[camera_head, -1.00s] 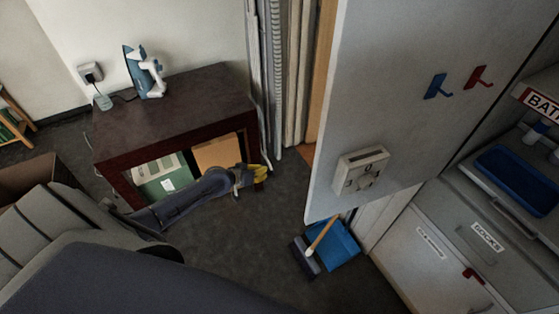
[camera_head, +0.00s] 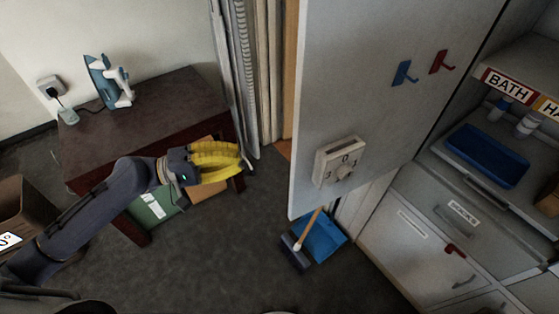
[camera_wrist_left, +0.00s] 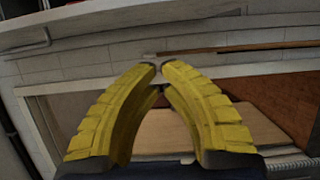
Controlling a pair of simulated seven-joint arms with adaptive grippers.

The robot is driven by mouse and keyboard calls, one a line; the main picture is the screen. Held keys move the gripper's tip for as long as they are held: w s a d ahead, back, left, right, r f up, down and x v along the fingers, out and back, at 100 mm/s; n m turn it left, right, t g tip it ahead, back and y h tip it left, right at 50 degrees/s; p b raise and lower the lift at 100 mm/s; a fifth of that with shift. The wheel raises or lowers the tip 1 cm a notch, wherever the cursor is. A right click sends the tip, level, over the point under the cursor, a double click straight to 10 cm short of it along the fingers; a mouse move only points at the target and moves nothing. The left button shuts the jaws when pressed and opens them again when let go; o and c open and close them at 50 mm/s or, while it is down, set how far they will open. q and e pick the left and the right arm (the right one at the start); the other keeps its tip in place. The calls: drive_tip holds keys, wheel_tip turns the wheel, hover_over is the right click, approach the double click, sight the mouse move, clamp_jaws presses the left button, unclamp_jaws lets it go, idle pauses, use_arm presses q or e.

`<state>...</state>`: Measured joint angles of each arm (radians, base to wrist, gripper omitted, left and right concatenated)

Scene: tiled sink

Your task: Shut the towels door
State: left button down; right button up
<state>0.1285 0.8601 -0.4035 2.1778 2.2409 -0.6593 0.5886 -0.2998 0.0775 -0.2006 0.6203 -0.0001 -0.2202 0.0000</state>
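A large grey door (camera_head: 330,110) stands open in the middle of the head view, its free edge at the left. It carries a blue hook, a red hook and a pale dial box (camera_head: 338,162). No towels label is readable on it. My left gripper (camera_head: 240,160) has yellow fingers and is left of the door, apart from it, in front of the dark table. My right gripper is out of view.
A dark table (camera_head: 150,105) with an iron (camera_head: 108,80) stands at left. A blue dustpan (camera_head: 325,236) and brush (camera_head: 296,252) lie on the floor below the door. Grey drawers (camera_head: 450,205) and a blue tray (camera_head: 487,155) are at right. Open floor lies between table and dustpan.

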use_arm(q)
drive_tip(key=d, duration=1.1)
drive_tip(key=shift+d, duration=0.25)
drive_tip(key=shift+s, duration=0.1)
